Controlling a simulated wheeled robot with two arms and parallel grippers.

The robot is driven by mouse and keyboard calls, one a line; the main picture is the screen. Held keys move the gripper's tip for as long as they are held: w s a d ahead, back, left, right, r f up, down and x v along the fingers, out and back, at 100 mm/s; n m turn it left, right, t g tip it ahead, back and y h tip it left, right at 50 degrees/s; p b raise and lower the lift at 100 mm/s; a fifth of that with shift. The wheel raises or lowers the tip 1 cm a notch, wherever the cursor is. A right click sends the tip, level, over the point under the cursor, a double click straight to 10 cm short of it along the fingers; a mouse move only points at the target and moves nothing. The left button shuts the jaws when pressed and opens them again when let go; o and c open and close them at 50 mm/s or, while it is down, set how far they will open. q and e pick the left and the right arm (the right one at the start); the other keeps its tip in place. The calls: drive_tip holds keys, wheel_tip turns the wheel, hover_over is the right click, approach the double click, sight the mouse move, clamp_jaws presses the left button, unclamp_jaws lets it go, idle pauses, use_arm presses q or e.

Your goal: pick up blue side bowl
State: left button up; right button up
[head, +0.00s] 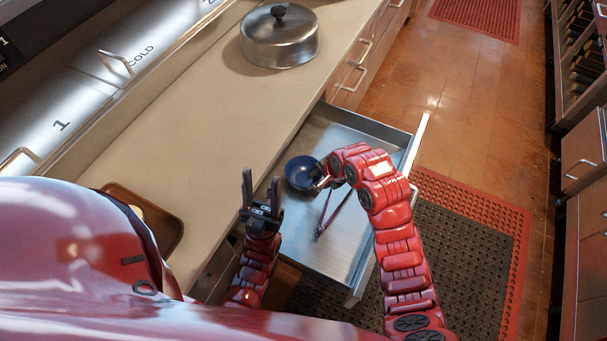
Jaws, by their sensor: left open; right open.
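The blue side bowl (301,172) is small, dark blue and round. It sits in the open metal drawer (355,127), near the drawer's left side. My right gripper (322,180) is at the bowl's right rim; my own arm partly hides its fingers, and I cannot tell whether they touch the rim. It is open. My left gripper (260,190) is open and empty, fingers pointing up, left of the bowl near the counter edge.
Tongs (327,217) lie in the drawer below the bowl. A metal lid (279,38) stands on the counter (200,120). A brown tray (168,227) is at the counter's lower left. The drawer's far part is clear.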

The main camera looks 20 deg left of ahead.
sight(304, 175)
drive_tip(key=shift+x, duration=1.15)
drive_tip(key=shift+p+x, duration=0.9)
drive_tip(key=shift+x, duration=1.3)
drive_tip(key=shift+w+f, duration=0.15)
drive_tip(key=shift+f, duration=0.3)
clamp_jaws()
